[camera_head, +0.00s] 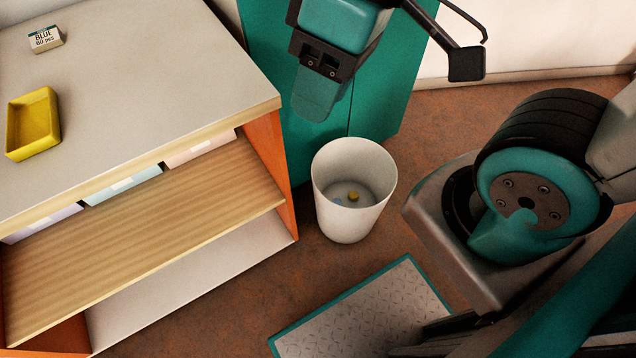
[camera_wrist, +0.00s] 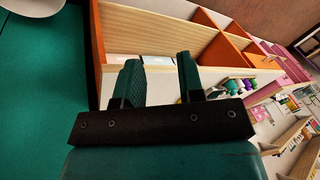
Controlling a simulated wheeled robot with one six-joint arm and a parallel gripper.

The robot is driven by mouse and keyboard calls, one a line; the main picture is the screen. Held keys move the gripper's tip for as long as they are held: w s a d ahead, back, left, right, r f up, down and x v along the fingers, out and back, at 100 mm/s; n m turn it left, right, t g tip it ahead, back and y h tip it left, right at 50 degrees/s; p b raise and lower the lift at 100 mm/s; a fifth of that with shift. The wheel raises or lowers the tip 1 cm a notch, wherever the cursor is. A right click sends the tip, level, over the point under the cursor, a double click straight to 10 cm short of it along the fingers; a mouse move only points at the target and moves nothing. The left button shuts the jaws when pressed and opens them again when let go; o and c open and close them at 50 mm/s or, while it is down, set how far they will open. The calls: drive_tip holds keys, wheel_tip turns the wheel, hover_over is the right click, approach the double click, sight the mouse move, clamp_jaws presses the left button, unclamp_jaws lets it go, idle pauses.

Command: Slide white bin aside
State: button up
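The white bin (camera_head: 347,217) stands upright on the brown floor in the head view, in front of the teal cabinet and right of the shelf unit. A small yellow piece and a small blue piece lie inside it. My gripper (camera_head: 316,97) hangs above and left of the bin in the head view, apart from it. In the wrist view my gripper (camera_wrist: 159,72) shows its two teal fingers spread with an empty gap between them. A pale rounded thing (camera_wrist: 33,5) is cut off at the top left there; I cannot tell whether it is the bin.
The shelf unit (camera_head: 150,75) fills the left, with a yellow tray (camera_head: 32,124) and a small labelled box (camera_head: 45,39) on top. The teal cabinet (camera_head: 385,115) stands behind the bin. Some bare floor lies around the bin, with my base to the right and below.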

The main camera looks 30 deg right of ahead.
wheel_tip(320, 180, down, 14)
drive_tip(key=w+b, duration=0.1)
drive_tip(key=b, duration=0.9)
drive_tip(key=m+h+b, duration=0.5)
drive_tip(key=b, duration=0.5)
hover_over(320, 201)
wheel_tip(320, 201, down, 29)
drive_tip(key=shift+a, duration=0.45)
drive_tip(key=f+b, duration=0.3)
drive_tip(key=f, duration=0.2)
drive_tip(key=f+b, duration=0.2)
drive_tip(key=f, duration=0.4)
drive_tip(key=d+f+b, duration=0.1)
drive_tip(key=f+b, duration=0.2)
drive_tip(key=f, duration=0.3)
drive_tip(key=shift+f+b, duration=0.2)
drive_tip(key=shift+b, duration=0.15)
clamp_jaws()
